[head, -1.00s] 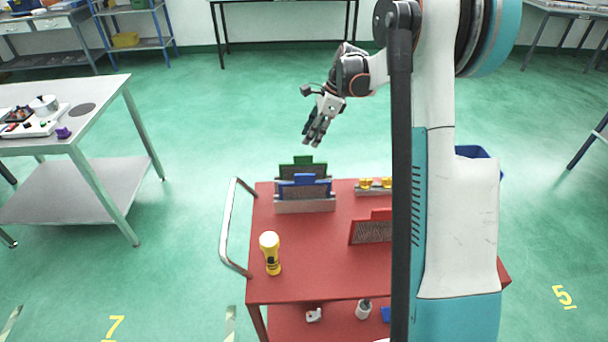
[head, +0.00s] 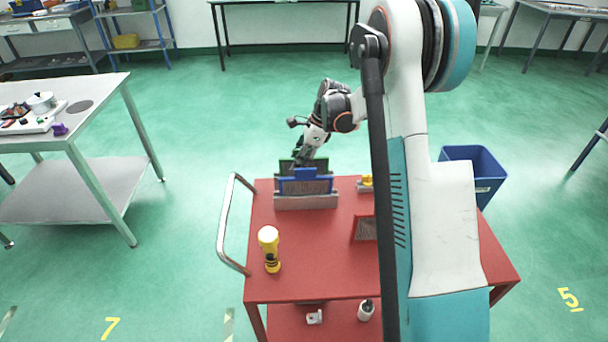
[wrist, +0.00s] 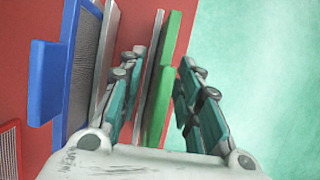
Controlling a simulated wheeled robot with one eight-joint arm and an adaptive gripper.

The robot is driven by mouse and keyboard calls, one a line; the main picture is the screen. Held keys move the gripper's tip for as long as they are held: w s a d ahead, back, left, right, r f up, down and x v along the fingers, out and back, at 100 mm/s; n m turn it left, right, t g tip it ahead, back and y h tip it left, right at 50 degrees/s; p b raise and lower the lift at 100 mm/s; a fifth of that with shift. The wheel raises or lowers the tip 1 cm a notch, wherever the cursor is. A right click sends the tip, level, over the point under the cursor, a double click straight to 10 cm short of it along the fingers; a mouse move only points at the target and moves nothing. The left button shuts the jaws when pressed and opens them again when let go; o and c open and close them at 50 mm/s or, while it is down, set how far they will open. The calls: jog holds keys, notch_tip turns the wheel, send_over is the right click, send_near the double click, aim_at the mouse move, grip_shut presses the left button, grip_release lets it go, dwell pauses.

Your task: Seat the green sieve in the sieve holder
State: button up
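The green sieve (head: 319,164) stands upright at the back of the cart, behind the blue sieve (head: 292,186). The grey sieve holder (head: 305,203) shows below the blue sieve at the front. My gripper (head: 299,157) is at the green sieve's top edge. In the wrist view, my gripper (wrist: 163,60) is open, with one finger on each side of the green sieve (wrist: 158,112).
The red cart (head: 325,272) carries a yellow flashlight (head: 269,250) at its front left and a red-framed sieve (head: 364,229), partly behind my arm. A yellow item (head: 366,181) shows at the back right. A blue bin (head: 484,172) stands on the floor beyond the cart.

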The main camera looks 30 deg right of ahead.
jog(key=shift+w+a+f, duration=0.1)
jog(key=shift+a+f, duration=0.05)
jog(key=shift+f, duration=0.25)
grip_shut()
jog(key=shift+r, duration=0.2)
